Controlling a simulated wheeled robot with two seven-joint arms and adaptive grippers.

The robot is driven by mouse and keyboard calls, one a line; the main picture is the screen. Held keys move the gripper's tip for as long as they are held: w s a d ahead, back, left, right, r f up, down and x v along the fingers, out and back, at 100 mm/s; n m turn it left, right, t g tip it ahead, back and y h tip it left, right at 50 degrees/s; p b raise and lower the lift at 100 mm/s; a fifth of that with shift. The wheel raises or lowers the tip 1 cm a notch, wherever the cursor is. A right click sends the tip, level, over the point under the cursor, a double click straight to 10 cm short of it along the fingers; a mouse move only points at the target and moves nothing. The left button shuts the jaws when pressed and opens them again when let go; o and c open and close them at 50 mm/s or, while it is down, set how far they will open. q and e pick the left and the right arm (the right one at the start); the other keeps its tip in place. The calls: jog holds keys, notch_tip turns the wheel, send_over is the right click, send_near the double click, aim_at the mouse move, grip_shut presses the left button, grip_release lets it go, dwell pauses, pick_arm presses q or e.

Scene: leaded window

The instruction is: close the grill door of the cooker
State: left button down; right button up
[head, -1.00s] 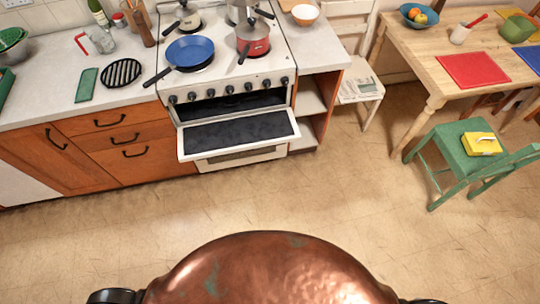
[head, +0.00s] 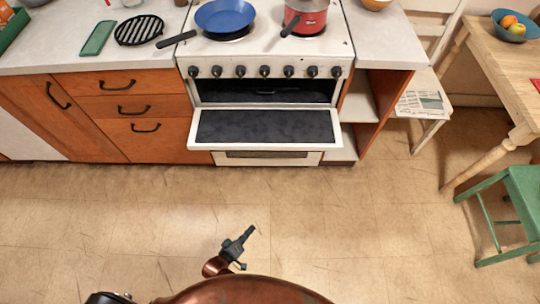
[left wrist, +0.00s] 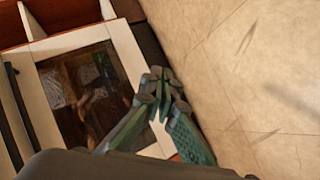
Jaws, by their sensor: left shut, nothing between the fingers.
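The white cooker (head: 215,86) stands against the worktop at the top middle of the head view. Its grill door (head: 265,127) is open, folded down and sticking out towards me, with its dark inner face up. The dark grill opening (head: 265,91) shows behind it, under the knobs. My left gripper (head: 250,232) is shut and empty, over the floor in front of the cooker and apart from the door. In the left wrist view its fingertips (left wrist: 160,84) meet, in front of a white-framed door with dark glass (left wrist: 90,92). My right gripper is out of view.
A blue pan (head: 225,16) and a red pot (head: 306,18) stand on the hob, the pan's handle reaching left. Wooden drawers (head: 135,115) are left of the cooker, open shelves (head: 358,100) right. The floor in front is clear.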

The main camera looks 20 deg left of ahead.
pick_arm(q)
jog(key=w+d+r+n+t+b, duration=0.3)
jog(key=w+r+n+t+b, duration=0.1)
jog(key=w+r+n, duration=0.25)
jog(key=w+d+r+n+t+b, duration=0.3)
jog(key=w+r+n+t, duration=0.2)
jog(key=w+r, duration=0.15)
jog(key=w+a+r+n+t+y+b, duration=0.2)
jog(key=w+r+n+y+b, duration=0.2)
jog(key=r+n, duration=0.5)
jog(key=w+a+r+n+t+y+b, duration=0.2)
jog(key=w+r+n+y+b, duration=0.1)
jog(key=r+n+y, duration=0.4)
notch_tip(320, 180, up, 3)
jog(key=shift+w+a+f+n+t+b, duration=0.2)
jog(key=shift+w+n+t+b, duration=0.2)
jog(key=shift+w+n, duration=0.7)
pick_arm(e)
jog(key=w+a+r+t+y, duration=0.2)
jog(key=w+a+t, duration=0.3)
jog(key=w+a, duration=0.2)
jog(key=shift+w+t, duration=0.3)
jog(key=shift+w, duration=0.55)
pick_arm(q)
jog(key=shift+s, duration=0.2)
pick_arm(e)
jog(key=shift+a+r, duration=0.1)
